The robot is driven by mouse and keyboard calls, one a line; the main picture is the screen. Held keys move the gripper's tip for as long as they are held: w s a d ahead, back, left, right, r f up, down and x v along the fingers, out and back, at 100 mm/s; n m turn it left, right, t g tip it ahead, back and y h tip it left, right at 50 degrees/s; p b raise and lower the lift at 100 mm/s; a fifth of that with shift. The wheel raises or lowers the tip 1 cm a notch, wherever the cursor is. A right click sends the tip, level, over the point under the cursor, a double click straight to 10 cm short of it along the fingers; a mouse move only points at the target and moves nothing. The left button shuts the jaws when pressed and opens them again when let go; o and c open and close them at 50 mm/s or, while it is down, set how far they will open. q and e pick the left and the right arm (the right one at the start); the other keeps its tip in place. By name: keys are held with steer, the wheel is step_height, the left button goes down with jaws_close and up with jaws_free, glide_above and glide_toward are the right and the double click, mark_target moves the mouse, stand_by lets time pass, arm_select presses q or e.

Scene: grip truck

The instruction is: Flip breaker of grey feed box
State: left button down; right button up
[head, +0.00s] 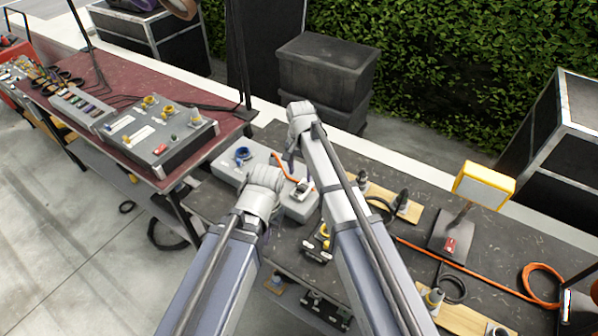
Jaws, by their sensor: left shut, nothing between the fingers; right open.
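A light grey box (228,167), which looks like the grey feed box, sits on the dark bench with a blue socket (242,154) on its top left. An orange cable (281,164) runs across its top to a small white and dark part (302,187); I cannot tell whether that is the breaker. My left gripper (266,178) is shut and empty over the middle of the box, hiding part of it. My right gripper (293,145) is open above the box's far side. Its fingertips are small and hard to make out.
A larger grey panel (160,135) with yellow, red and white fittings stands on the dark red table at left. A yellow-framed lamp (484,185), wooden boards and an orange cable occupy the bench at right. Black cases (325,68) stand behind.

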mark_target(301, 188)
steer(key=shift+w+m, duration=0.3)
steer(key=shift+w, duration=0.35)
steer(key=shift+s+d+f+b, duration=0.1)
steer(key=shift+s+f+b, duration=0.1)
steer(key=shift+b, duration=0.1)
step_height(301, 188, down, 7)
steer(key=b, duration=0.7)
steer(key=shift+w+f, duration=0.1)
steer(key=shift+f, duration=0.05)
arm_select(q)
step_height(301, 188, down, 8)
steer(key=shift+w, duration=0.3)
steer(key=shift+r, duration=0.15)
arm_select(e)
jaws_close()
